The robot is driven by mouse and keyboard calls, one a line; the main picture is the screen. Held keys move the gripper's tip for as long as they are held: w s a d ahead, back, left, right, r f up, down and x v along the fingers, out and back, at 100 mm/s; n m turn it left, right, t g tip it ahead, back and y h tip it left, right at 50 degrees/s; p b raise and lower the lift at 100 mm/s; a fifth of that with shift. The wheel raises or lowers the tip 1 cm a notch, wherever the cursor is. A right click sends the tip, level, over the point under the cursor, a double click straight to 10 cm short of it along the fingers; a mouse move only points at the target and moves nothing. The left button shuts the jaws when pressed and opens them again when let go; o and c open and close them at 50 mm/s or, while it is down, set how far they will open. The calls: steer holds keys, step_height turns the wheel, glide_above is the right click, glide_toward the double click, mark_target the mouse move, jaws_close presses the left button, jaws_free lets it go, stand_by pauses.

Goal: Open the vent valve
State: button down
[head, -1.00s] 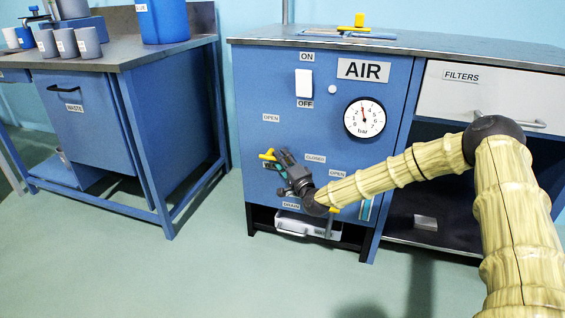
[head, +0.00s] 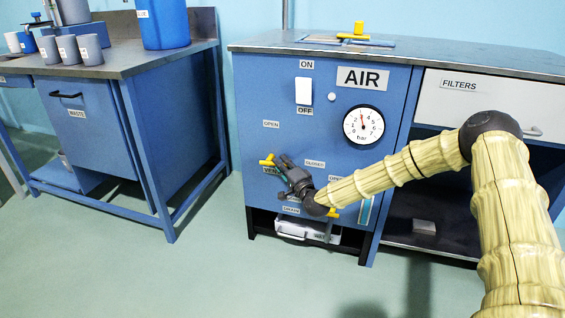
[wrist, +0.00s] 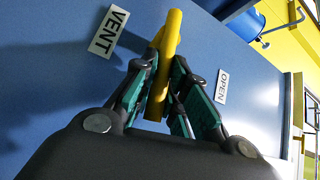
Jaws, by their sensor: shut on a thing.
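The vent valve's yellow handle (head: 266,162) sticks out low on the left of the blue AIR cabinet front. My gripper (head: 283,162) is at it, coming from the right. In the wrist view the yellow handle (wrist: 166,55) stands between the two fingers of my gripper (wrist: 160,85), which are shut on it. The VENT label (wrist: 109,31) is left of the handle there and the OPEN label (wrist: 222,86) is right of it. In the head view an OPEN label (head: 271,124) is above the handle. My gripper partly hides the VENT label and the valve.
The pressure gauge (head: 363,125) reads about 3 bar. A white ON/OFF switch (head: 303,91) is left of it. Another yellow handle (head: 333,213) shows low beside my wrist.

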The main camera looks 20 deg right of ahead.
steer(key=shift+w+a+r+n+g+h+p, duration=0.15)
steer(key=shift+r+n+g+p, duration=0.45)
steer(key=shift+p, duration=1.2)
steer(key=shift+s+a+r+n+g+h+p, duration=0.15)
steer(key=shift+r+n+g+p, duration=0.45)
steer(key=shift+p, duration=1.2)
steer(key=n+g+p, duration=0.1)
steer(key=p, duration=0.2)
steer(key=shift+w+r, duration=0.15)
steer(key=shift+w, duration=0.05)
steer(key=shift+h+p, duration=0.4)
steer(key=shift+p, duration=0.05)
steer(key=c, duration=1.4)
jaws_free()
steer(key=shift+c, duration=0.2)
steer(key=v, duration=1.2)
steer(key=shift+r, duration=0.15)
